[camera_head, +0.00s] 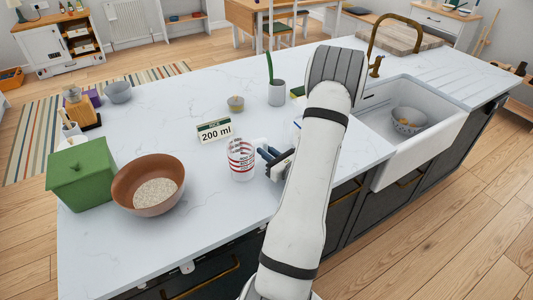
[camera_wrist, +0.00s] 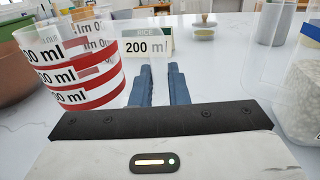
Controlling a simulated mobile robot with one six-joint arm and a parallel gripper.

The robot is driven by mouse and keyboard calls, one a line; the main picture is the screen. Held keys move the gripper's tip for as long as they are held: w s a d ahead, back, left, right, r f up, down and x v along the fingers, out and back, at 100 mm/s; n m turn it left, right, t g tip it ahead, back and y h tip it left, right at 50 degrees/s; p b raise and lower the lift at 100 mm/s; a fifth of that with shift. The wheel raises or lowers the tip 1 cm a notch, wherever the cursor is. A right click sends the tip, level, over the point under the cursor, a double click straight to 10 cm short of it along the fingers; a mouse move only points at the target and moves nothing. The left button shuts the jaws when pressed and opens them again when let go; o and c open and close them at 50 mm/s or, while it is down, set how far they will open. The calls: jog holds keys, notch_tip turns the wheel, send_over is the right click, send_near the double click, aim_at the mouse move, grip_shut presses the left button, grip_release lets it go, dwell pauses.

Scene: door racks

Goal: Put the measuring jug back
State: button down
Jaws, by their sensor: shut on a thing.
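The measuring jug (camera_head: 241,160) is clear with red bands and dark markings. It is upright at the counter's middle, in front of the "200 ml" rice card (camera_head: 214,130); I cannot tell whether its base touches the counter. It looks empty. In the wrist view the jug (camera_wrist: 75,65) is left of my gripper (camera_wrist: 159,82), and its clear handle lies between the blue fingers. My gripper (camera_head: 268,157) is shut on that handle, at the jug's right side in the head view. My arm hides part of the counter behind it.
A brown bowl (camera_head: 130,187) with white grains and a green box (camera_head: 80,174) stand left. A clear tub of grains (camera_wrist: 300,95) is close on the right in the wrist view.

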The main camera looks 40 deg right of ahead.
jog(key=shift+f, duration=0.35)
jog(key=shift+f, duration=0.25)
jog(key=c, duration=1.4)
grip_release()
jog(key=shift+r, duration=0.1)
